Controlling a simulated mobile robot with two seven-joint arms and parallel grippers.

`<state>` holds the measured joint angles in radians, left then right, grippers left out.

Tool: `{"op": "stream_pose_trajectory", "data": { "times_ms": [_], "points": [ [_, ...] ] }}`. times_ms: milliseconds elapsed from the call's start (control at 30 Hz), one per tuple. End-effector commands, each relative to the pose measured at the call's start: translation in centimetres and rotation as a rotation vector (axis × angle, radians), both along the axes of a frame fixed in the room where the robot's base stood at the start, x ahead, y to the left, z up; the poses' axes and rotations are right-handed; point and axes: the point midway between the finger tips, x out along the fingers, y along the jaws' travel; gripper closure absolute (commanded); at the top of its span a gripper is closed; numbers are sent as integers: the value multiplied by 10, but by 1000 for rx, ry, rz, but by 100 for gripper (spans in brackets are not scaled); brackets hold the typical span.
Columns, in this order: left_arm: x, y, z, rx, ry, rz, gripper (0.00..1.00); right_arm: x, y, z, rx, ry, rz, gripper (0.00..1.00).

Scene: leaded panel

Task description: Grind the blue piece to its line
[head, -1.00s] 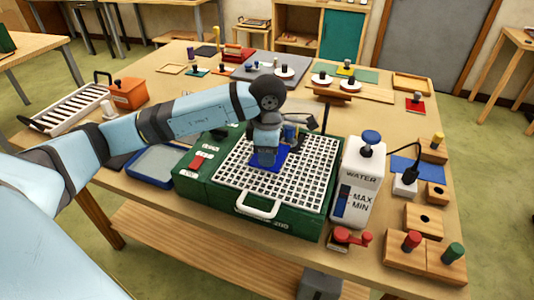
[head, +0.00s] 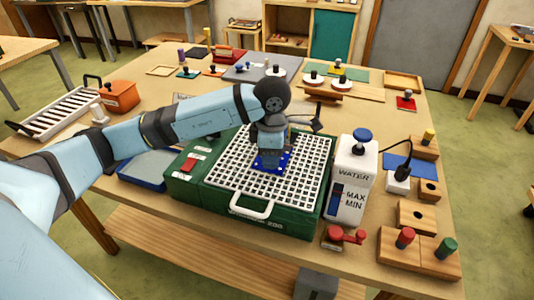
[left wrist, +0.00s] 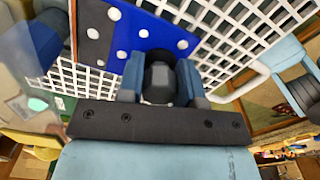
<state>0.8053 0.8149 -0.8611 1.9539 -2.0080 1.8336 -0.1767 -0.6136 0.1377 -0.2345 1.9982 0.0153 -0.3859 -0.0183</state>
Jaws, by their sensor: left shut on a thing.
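The blue piece (head: 286,161) lies on the white grid (head: 225,180) of the green grinder (head: 185,190). My left gripper (head: 268,153) is over it, fingers pointing down, and hides much of it. In the left wrist view, the blue piece (left wrist: 150,32) shows white dots and a dark grey strip along its left side. There my left gripper (left wrist: 160,85) is shut on a dark round knob (left wrist: 160,83) over the piece. A blurred dark blue shape (left wrist: 38,42) is at the left. I cannot make out whether the piece touches it. My right gripper is out of view.
A white water bottle (head: 352,180) stands right of the grinder. A blue tray (head: 150,168) is on its left. Wooden blocks with coloured knobs (head: 420,250) fill the front right. Pads and small pieces (head: 265,68) lie at the back.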

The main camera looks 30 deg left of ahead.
Motion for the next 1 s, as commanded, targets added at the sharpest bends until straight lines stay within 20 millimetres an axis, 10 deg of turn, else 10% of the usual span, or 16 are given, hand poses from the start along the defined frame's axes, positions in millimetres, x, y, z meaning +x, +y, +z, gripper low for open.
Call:
{"op": "stream_pose_trajectory", "data": {
  "times_ms": [1000],
  "points": [
    [9, -26, 0, -1, -2, 0, 88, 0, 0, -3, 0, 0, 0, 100]
  ]
}}
